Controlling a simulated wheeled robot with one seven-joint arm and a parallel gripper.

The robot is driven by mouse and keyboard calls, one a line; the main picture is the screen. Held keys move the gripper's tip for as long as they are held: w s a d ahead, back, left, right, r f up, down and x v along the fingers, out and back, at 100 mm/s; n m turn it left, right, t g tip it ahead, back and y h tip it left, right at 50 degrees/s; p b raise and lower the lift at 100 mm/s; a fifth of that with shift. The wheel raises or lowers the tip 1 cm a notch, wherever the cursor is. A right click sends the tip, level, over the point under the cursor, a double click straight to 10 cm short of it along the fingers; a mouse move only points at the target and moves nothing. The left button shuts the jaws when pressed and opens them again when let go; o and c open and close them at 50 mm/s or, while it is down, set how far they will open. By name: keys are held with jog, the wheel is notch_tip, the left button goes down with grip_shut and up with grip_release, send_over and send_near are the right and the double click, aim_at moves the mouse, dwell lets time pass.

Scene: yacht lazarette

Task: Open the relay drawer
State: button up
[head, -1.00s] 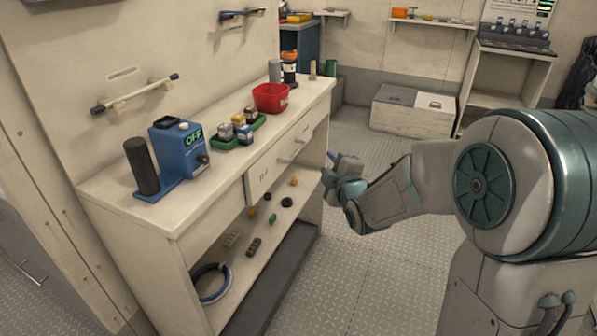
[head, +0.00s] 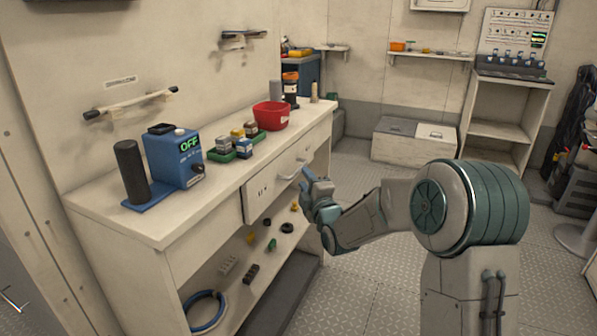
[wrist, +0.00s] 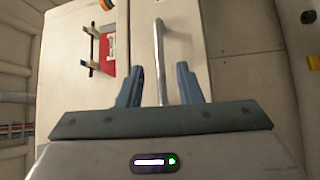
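The drawer (head: 262,198) is in the front of the white workbench, just under its top. My gripper (head: 309,176) is at the handle, in front of the drawer. In the wrist view, the two blue-grey fingertips of my gripper (wrist: 158,78) are apart. The metal handle bar (wrist: 160,52) stands between them with a gap on each side. The drawer front (wrist: 186,35) shows behind the bar.
On the bench top (head: 115,212) stand a blue device reading OFF (head: 180,160), a green tray of small parts (head: 222,156) and a red bin (head: 270,117). Small parts and a blue ring (head: 205,312) lie on the lower shelf. Open floor (head: 375,300) lies right of the bench.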

aim_at(299, 169)
jog(key=shift+x, duration=2.95)
grip_shut()
